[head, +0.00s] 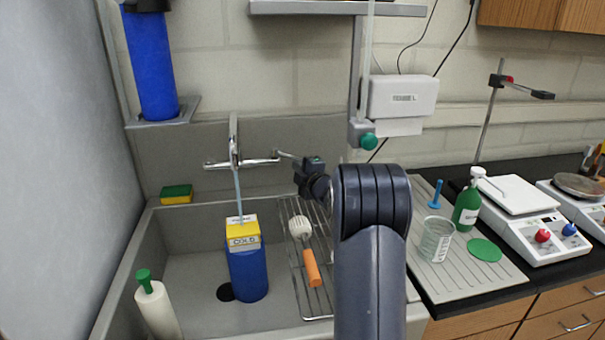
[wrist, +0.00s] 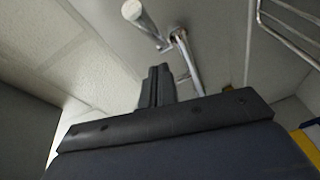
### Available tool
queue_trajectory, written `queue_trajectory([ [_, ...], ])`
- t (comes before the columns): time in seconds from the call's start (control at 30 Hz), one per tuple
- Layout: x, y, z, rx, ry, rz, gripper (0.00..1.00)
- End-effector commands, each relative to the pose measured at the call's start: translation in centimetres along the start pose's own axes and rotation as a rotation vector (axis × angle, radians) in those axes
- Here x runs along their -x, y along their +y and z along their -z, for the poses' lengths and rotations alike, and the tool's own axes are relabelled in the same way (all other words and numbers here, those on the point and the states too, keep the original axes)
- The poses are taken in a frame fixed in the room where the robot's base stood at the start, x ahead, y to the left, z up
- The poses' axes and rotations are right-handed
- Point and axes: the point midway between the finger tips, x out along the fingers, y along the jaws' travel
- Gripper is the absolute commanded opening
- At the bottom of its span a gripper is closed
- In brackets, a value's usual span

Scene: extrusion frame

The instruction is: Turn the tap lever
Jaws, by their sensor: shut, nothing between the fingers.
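The chrome tap (head: 234,150) is on the grey backsplash above the sink, with a handle reaching out to each side. A thin stream appears to run from it to the blue container with a yellow top (head: 248,270). My gripper (head: 279,153) is shut and empty, pointing left close to the right handle's end (head: 270,161); I cannot tell whether they touch. In the wrist view my gripper's dark fingers (wrist: 159,70) are together, and chrome tap parts (wrist: 186,58) show beyond them, with a pale rounded end (wrist: 132,10) at the top.
A wire rack (head: 296,235) with an orange-handled brush (head: 305,250) lies below my wrist. A sponge (head: 176,194) sits on the sink's back rim. A white bottle (head: 157,312) stands front left. A green-tipped hanging fitting (head: 367,139) is right of my wrist.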

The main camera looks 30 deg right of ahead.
Motion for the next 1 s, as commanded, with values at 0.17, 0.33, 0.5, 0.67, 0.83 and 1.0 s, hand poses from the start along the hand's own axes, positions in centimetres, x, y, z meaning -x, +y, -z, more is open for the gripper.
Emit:
queue_trajectory([
  [0.17,2.7,0.1,-0.4,0.000,-0.004,-0.002,0.00],
  [0.33,6.1,0.3,-1.4,0.000,-0.004,-0.002,0.00],
  [0.5,8.5,0.5,-2.1,-0.001,-0.003,-0.001,0.00],
  [0.67,9.4,0.6,-2.3,0.000,-0.001,0.000,0.00],
  [0.83,9.5,0.6,-2.3,-0.001,0.000,0.000,0.00],
  [1.0,9.5,0.6,-2.3,-0.001,-0.001,0.000,0.00],
])
